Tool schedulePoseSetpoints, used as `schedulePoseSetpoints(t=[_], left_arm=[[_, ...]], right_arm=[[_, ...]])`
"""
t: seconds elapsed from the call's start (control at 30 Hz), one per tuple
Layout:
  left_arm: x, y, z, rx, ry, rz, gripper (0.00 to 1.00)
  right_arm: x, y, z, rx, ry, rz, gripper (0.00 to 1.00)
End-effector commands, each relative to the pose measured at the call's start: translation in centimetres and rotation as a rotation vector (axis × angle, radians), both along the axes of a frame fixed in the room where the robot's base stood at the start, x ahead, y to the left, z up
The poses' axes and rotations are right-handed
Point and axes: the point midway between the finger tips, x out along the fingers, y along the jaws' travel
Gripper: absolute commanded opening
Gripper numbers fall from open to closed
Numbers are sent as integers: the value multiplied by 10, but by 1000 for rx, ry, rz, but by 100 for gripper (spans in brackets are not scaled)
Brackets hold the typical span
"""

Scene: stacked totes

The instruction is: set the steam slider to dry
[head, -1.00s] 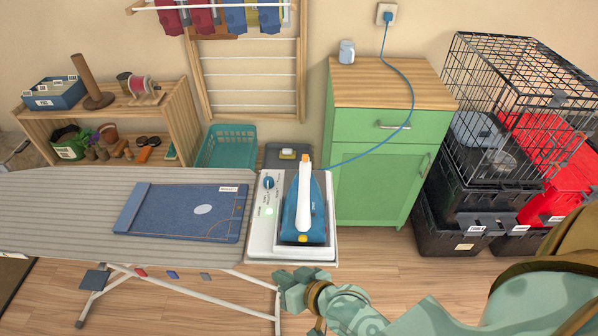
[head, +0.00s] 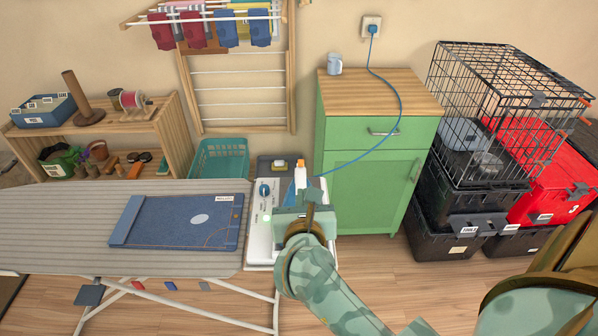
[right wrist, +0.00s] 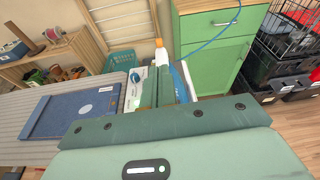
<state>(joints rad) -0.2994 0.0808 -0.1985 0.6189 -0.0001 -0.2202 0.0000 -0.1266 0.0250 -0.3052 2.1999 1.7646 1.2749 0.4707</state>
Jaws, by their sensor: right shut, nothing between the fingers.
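The blue and white iron (head: 300,173) stands on a white base (head: 256,240) at the right end of the ironing board. My right gripper and forearm hide most of it in the head view. Its white handle with an orange tip shows above the gripper, also in the right wrist view (right wrist: 161,56). The base has a blue knob (head: 264,190) and a green light (head: 267,217). I cannot make out the steam slider or its setting. My right gripper (head: 307,192) is shut and empty, in front of or over the iron; contact cannot be told. My left gripper is out of view.
A blue flat panel (head: 175,222) lies on the striped ironing board (head: 60,215). A blue cord (head: 398,95) runs from the wall socket to the iron. A green cabinet (head: 365,190) stands behind right, with stacked black totes (head: 440,235) and a wire crate further right.

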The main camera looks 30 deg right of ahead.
Motion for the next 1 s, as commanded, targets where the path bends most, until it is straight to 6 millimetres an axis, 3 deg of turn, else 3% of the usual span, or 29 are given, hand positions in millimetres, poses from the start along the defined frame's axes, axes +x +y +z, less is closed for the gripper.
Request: schedulePoseSetpoints(t=[0.13, 0.57, 1.0], left_arm=[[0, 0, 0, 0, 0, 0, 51], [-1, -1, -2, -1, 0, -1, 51], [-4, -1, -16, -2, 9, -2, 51]], right_arm=[[-1, 4, -6, 89, 10, -11, 0], [5, -1, -9, 85, 11, -12, 0], [75, -45, -36, 82, 12, -13, 0]])
